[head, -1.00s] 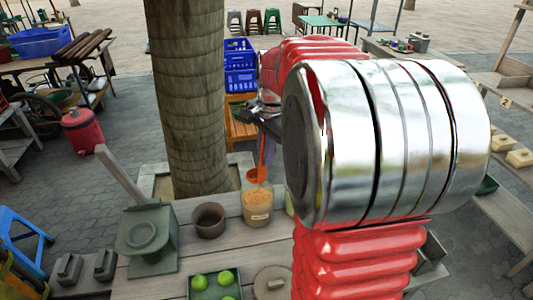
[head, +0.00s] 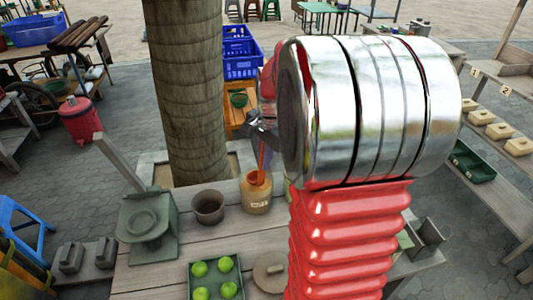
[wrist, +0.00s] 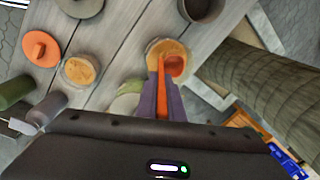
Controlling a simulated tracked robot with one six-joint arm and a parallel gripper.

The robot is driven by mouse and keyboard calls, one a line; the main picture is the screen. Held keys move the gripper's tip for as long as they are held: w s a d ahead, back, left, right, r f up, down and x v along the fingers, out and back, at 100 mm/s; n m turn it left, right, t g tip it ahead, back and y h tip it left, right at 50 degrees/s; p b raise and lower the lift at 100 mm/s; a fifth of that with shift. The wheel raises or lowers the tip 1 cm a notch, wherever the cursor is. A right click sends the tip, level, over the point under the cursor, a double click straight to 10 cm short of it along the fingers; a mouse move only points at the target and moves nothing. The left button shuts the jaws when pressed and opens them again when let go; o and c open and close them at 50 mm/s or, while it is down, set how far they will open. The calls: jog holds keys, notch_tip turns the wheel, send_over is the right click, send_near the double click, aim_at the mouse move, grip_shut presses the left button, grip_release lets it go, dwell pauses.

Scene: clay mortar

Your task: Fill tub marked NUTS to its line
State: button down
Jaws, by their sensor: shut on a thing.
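My gripper (wrist: 163,98) is shut on the handle of an orange scoop (wrist: 162,88). In the head view the gripper (head: 262,132) is partly hidden behind my arm, with the scoop hanging down from it. The scoop's bowl is at the mouth of a glass jar (head: 257,199) with tan contents and a small label I cannot read. In the wrist view the bowl lies within the rim of this jar (wrist: 154,50). A second round tub (wrist: 80,70) with tan-orange contents stands to the left there. I cannot read which tub is marked NUTS.
A brown pot (head: 208,207) stands left of the jar, and a grey-green stone mill (head: 147,225) beyond it. A tray of green fruit (head: 216,279) and a round lid (head: 270,272) lie nearer. An orange lid (wrist: 40,48) lies beside the second tub. A tree trunk (head: 187,90) rises behind.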

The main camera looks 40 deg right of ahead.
jog(key=shift+f, duration=2.3)
